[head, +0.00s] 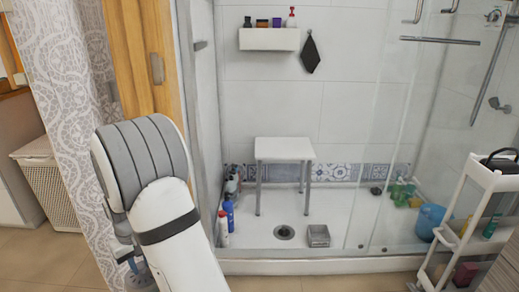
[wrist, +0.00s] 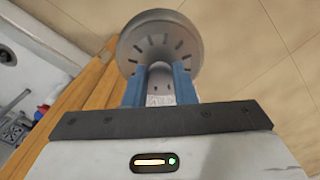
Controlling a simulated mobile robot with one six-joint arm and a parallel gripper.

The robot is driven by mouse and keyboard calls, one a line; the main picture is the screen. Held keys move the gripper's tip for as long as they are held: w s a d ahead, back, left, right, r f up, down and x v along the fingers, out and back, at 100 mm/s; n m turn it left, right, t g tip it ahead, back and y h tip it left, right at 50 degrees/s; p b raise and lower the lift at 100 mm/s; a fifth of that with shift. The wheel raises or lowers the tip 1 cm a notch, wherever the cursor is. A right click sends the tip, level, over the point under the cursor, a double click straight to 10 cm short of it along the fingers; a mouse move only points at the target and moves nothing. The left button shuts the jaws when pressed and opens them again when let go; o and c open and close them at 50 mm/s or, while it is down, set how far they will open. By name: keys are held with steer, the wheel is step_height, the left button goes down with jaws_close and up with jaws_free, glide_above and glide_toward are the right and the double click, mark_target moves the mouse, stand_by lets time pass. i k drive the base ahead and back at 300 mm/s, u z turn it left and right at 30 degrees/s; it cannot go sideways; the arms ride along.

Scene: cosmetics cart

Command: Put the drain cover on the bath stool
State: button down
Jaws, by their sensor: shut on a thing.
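The drain cover (wrist: 160,35) is a round grey disc with dark slots around its face. In the wrist view my gripper (wrist: 158,82) has its two blue fingers shut on the narrower part below the disc. In the head view my gripper (head: 133,264) is low at the left, outside the shower, partly hidden by my arm; the cover shows there only in small part. The bath stool (head: 284,148) has a white rectangular seat and grey legs. It stands upright in the shower against the back wall, its seat bare, well to the right of my gripper.
A glass panel (head: 385,180) closes the shower's right side. A wooden post (head: 150,60) and patterned curtain (head: 62,90) are at left. A white cart (head: 480,177) stands right.

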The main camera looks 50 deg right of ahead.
mark_target(268, 146)
steer(key=u, duration=1.2)
steer(key=i, duration=0.1)
steer(key=z, duration=2.85)
steer(key=i, duration=1.05)
steer(key=u, duration=0.15)
steer(key=k, duration=0.55)
steer(key=z, duration=0.1)
